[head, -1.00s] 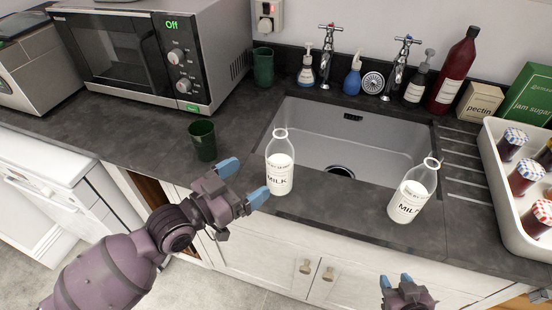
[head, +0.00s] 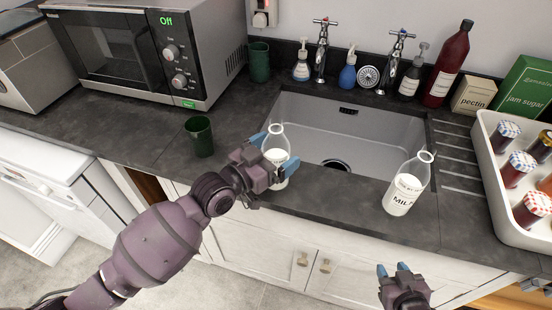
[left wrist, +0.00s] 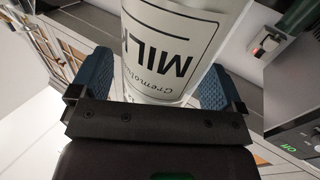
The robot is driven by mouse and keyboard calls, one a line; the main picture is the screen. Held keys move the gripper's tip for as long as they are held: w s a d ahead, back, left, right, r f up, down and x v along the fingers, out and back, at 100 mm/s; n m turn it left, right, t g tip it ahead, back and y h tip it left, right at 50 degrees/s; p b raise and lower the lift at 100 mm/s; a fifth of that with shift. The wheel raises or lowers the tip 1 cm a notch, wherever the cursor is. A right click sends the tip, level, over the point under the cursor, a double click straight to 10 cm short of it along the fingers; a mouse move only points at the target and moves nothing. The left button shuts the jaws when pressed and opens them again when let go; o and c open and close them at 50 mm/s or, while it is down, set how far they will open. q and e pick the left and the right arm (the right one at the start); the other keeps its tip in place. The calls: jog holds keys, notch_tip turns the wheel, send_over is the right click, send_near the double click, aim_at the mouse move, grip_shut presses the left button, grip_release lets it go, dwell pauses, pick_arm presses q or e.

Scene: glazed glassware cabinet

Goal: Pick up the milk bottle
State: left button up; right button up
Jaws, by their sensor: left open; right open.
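A milk bottle (head: 277,143) stands upright on the worktop at the sink's front left corner. My left gripper (head: 277,152) is open around it, with one blue finger on each side. In the left wrist view the labelled bottle (left wrist: 172,50) lies between the two fingers of the left gripper (left wrist: 150,80); I cannot tell whether they touch it. The gripper hides the bottle's lower front in the head view. A second milk bottle (head: 407,184) stands at the sink's front right. My right gripper (head: 395,272) is open and empty in front of the cabinet, below that second bottle.
A dark green cup (head: 200,137) stands left of the near bottle, and another (head: 259,62) beside the microwave (head: 150,55). The sink (head: 345,135) lies behind the bottles. A white tray (head: 492,190) of jars is at the right. Worktop between the bottles is clear.

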pick_arm(q)
jog(key=shift+c, duration=0.3)
jog(key=c, duration=1.2)
jog(key=shift+r, duration=0.1)
jog(key=shift+c, duration=0.9)
